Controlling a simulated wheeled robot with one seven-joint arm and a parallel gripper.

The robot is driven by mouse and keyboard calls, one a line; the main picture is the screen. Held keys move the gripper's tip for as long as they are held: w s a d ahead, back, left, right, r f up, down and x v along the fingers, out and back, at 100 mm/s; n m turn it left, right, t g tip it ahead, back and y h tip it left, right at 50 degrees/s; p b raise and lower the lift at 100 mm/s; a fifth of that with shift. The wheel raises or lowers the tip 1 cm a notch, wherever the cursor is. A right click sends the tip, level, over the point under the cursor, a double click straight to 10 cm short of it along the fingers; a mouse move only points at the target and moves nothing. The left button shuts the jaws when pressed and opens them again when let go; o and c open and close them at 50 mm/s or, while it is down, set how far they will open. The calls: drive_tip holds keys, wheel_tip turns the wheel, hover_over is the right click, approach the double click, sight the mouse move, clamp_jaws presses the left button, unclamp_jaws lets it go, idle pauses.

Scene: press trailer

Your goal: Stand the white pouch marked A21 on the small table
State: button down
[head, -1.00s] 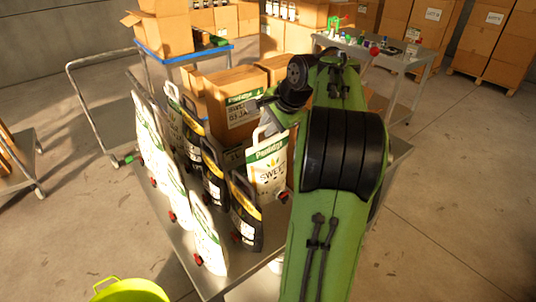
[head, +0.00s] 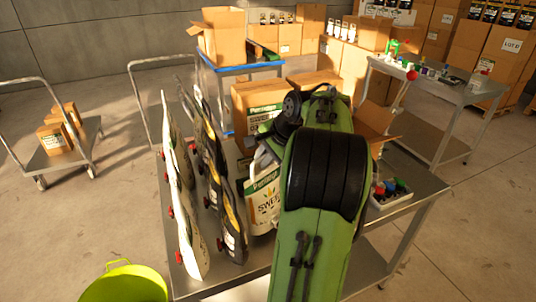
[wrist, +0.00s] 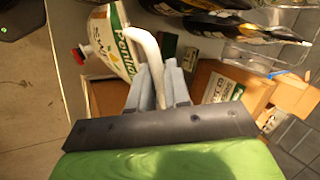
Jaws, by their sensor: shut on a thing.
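A white pouch (head: 263,200) with a green band and a red cap stands nearly upright beside my arm in the head view. Its lower right part is hidden behind my arm. In the wrist view the same pouch (wrist: 108,42) has its white loop handle (wrist: 152,62) between the fingers of my gripper (wrist: 158,75), which is shut on it. My fingers are hidden in the head view. I cannot read the mark A21 on it, nor tell whether its base touches the steel top. A grey side table (head: 445,85) stands at the back right with small items on it; I cannot tell whether it is the small table.
Several white pouches (head: 190,245) and black pouches (head: 232,235) stand in rows on the steel table (head: 405,235), left of the held one. Cartons (head: 285,90) and a tray of small items (head: 392,190) are on it. A lime tub (head: 125,285) is at front left. Floor right is clear.

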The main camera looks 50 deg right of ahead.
sight(265, 170)
drive_tip(key=shift+d+f+b, duration=0.1)
drive_tip(key=shift+f+b, duration=0.65)
drive_tip(key=shift+f, duration=1.2)
drive_tip(key=c, duration=1.1)
unclamp_jaws()
drive_tip(key=shift+s+f, duration=0.1)
